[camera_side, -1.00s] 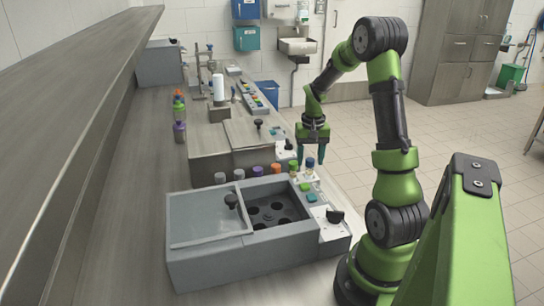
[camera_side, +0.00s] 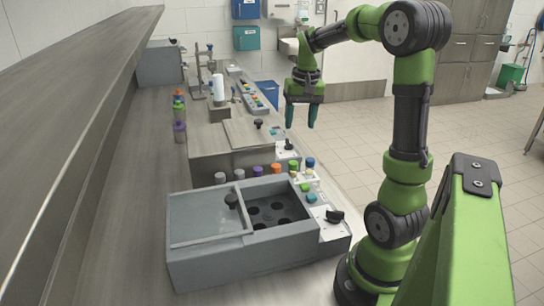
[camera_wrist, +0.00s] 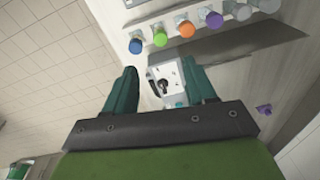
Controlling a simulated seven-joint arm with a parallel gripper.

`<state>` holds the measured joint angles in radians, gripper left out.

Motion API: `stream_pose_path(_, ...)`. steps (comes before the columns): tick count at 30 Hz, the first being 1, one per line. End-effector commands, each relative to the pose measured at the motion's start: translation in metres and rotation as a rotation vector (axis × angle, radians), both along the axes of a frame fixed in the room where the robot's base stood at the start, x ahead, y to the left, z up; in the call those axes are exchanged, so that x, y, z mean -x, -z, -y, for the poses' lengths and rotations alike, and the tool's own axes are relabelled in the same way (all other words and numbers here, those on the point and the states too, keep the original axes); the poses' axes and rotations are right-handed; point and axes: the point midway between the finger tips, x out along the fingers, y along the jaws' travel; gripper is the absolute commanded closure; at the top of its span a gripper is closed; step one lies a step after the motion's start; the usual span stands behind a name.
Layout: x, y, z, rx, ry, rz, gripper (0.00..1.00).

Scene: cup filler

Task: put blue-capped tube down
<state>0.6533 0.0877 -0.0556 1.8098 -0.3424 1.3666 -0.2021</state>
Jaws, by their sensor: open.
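The blue-capped tube (camera_side: 310,164) stands upright at the right end of a row of capped tubes behind the open grey machine. Its blue cap (camera_wrist: 135,46) shows at the left end of the row in the wrist view. My gripper (camera_side: 301,122) is open and empty, in the air above and behind the tube, clear of it. In the wrist view the two teal fingers of my gripper (camera_wrist: 160,85) are spread wide with nothing between them. The tube's lower part is partly hidden in the side view.
Green (camera_side: 293,167), orange (camera_side: 276,168), purple (camera_side: 257,170) and grey caps line the same row. A grey machine (camera_side: 210,255) with a round-holed well stands in front. A second machine (camera_side: 230,165) with a black knob lies behind. The floor at right is open.

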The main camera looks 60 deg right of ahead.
Motion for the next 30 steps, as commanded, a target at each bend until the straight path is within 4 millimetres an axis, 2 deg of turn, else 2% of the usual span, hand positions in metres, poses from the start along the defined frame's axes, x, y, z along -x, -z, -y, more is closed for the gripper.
stream_pose_path(1, -0.006, -0.011, -0.033, 0.017, -0.064, 0.052, 0.45)
stream_pose_path(4, -0.008, -0.025, -0.100, 0.039, -0.189, 0.168, 0.45)
stream_pose_path(6, -0.002, -0.031, -0.144, 0.045, -0.273, 0.252, 0.45)
stream_pose_path(9, 0.013, -0.034, -0.196, 0.040, -0.377, 0.366, 0.45)
stream_pose_path(12, 0.031, -0.032, -0.234, 0.027, -0.458, 0.459, 0.45)
stream_pose_path(15, 0.045, -0.028, -0.257, 0.012, -0.510, 0.521, 0.45)
stream_pose_path(18, 0.052, -0.026, -0.268, 0.002, -0.536, 0.556, 0.45)
stream_pose_path(30, 0.054, -0.024, -0.271, -0.002, -0.541, 0.565, 0.45)
